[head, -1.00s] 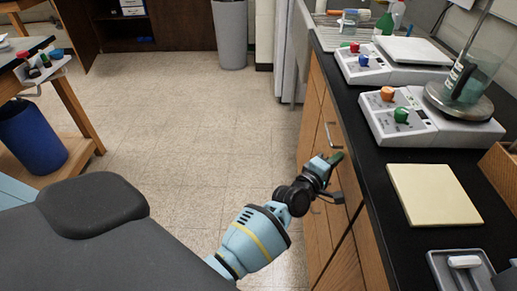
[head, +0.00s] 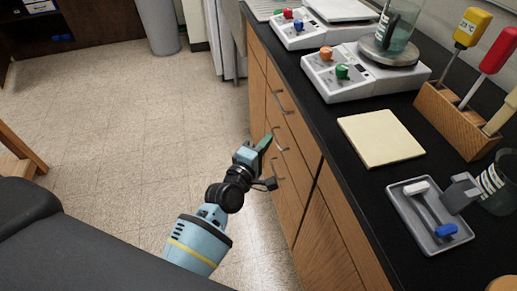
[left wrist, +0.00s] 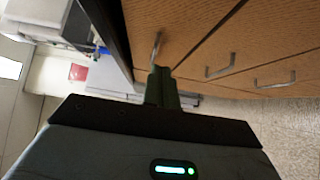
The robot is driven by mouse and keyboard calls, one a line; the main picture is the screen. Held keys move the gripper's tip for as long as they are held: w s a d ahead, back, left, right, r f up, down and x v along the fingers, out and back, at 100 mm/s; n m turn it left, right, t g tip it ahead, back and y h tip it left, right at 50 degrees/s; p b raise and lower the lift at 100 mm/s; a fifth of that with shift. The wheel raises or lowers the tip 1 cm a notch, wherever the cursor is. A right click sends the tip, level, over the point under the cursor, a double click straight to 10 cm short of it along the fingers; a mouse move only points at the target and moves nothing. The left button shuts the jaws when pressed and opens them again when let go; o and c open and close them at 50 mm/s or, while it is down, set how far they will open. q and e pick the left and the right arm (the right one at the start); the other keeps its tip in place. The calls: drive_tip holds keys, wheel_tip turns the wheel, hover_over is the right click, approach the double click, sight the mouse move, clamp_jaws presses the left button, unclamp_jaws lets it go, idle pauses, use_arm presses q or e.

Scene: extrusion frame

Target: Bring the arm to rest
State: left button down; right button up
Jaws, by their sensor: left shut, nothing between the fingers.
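My left gripper (head: 266,143) is in front of the wooden drawer fronts (head: 283,127), below the level of the black counter top. Its green fingers are together with nothing between them. In the left wrist view the closed fingers (left wrist: 161,88) point toward a metal drawer handle (left wrist: 156,46); I cannot tell how large the gap to it is. My left arm (head: 200,243) reaches forward over the floor. My right gripper is not in view.
The black counter (head: 315,104) runs along the right, with hotplates (head: 350,72), a beige pad (head: 381,139), a grey tray (head: 426,217) and a wooden tool rack (head: 458,120). A grey bin (head: 162,28) stands at the back. The floor (head: 125,130) left of the arm is clear.

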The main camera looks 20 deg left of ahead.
use_arm(q)
drive_tip(key=shift+s+a, duration=0.2)
drive_tip(key=shift+s, duration=0.55)
drive_tip(key=shift+s+a, duration=0.15)
drive_tip(key=shift+s, duration=0.55)
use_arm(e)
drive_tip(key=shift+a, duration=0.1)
